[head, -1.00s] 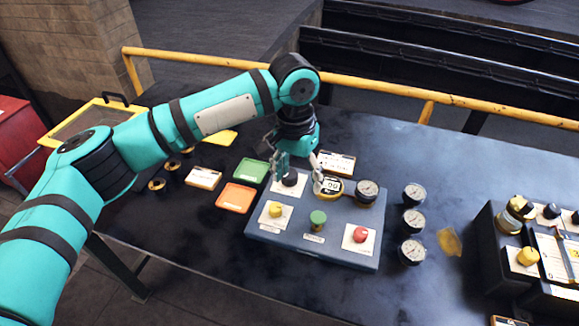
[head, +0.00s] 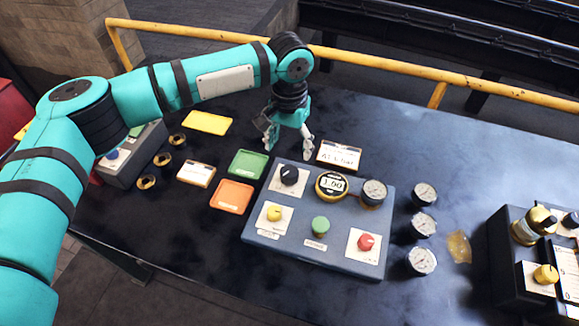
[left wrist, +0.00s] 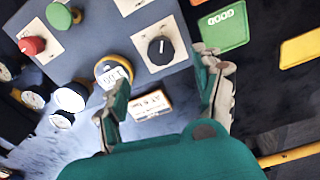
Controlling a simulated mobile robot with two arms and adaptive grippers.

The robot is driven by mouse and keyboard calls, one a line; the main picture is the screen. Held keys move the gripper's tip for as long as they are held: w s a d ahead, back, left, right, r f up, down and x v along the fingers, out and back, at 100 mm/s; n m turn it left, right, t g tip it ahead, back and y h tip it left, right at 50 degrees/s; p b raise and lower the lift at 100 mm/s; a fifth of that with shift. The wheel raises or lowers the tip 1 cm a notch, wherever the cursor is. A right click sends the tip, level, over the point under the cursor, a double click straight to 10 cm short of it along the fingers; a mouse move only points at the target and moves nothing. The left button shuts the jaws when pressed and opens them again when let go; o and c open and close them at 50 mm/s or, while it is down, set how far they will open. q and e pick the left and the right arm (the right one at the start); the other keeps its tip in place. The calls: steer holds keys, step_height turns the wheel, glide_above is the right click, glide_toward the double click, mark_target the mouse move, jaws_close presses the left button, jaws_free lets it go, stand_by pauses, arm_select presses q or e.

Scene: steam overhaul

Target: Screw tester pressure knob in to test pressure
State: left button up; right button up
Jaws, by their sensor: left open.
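The blue-grey tester box (head: 300,247) stands on the dark table. A black knob (head: 289,175) sits on a white plate at its back left, and I cannot tell which knob the task calls the pressure knob. A round digital display (head: 331,185) beside it seems to read 1.00. A dial gauge (head: 374,191) is plugged in at the back right. Yellow (head: 274,214), green (head: 320,226) and red (head: 366,241) knobs line the front. My left gripper (head: 289,147) is open and empty behind the box, apart from the black knob (left wrist: 160,50). My right gripper is not in view.
A label card (head: 338,155) stands behind the box. Green (head: 249,164) and orange (head: 232,196) trays lie to its left. Three loose gauges (head: 423,224) stand to its right, near an amber patch (head: 458,247). A dark fixture (head: 513,262) stands at far right. A yellow rail (head: 400,68) runs behind.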

mark_target(290, 170)
arm_select(q)
step_height(290, 170, down, 9)
steer(key=shift+w+f+p, duration=0.1)
steer(key=shift+f+p, duration=0.1)
steer(key=shift+p, duration=0.55)
steer(key=shift+f, duration=0.5)
steer(key=c, duration=1.2)
steer(key=shift+o, duration=0.2)
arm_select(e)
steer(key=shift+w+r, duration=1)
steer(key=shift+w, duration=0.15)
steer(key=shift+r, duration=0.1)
